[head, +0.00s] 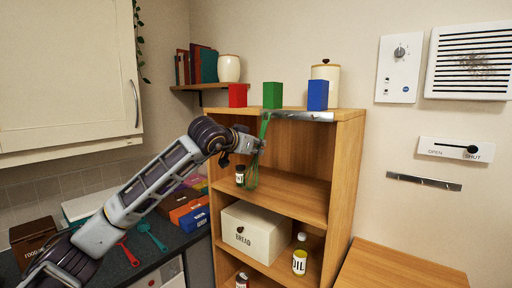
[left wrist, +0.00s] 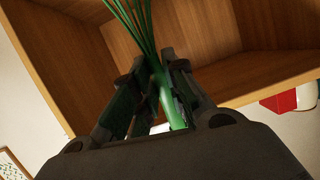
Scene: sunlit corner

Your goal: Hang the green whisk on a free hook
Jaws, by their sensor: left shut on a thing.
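My left gripper (head: 254,146) is shut on the green whisk (head: 251,178), in front of the upper opening of the wooden shelf unit. The whisk is roughly upright, with its handle up and wires down. Its handle top is close to the left end of a grey metal rail (head: 305,117) on the shelf's top front edge; I cannot tell whether they touch. In the left wrist view, the whisk handle (left wrist: 175,112) is between the fingers (left wrist: 155,95). A second dark rail (head: 424,182) is on the right wall. Individual hooks are too small to make out. My right gripper is not in view.
Red (head: 238,95), green (head: 272,95) and blue (head: 317,95) blocks stand on the shelf top (head: 350,113), with a canister (head: 326,78) behind. A small jar (head: 240,175) stands near the whisk. Below are a bread box (head: 256,231) and an oil bottle (head: 300,261).

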